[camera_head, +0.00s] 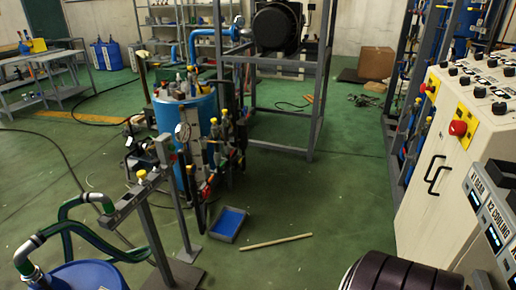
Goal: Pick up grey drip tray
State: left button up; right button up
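The grey drip tray (229,224) lies flat on the green floor near the middle of the view, beside the foot of the blue vessel's stand. It is a small rectangular tray with a grey rim and a bright blue inside. Its top and near sides are visible, and nothing covers it. Neither my left nor my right gripper shows in the view.
A wooden stick (276,242) lies right of the tray. Left stand the blue vessel (186,118) with valves and a metal post (157,240). A control cabinet (440,165) stands right. The floor (325,190) between tray and cabinet is mostly clear.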

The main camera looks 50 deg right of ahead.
aim_at(227, 225)
jog(key=z, duration=1.35)
jog(key=i+l, duration=0.1)
jog(key=i+u, duration=0.05)
jog(key=i, duration=0.05)
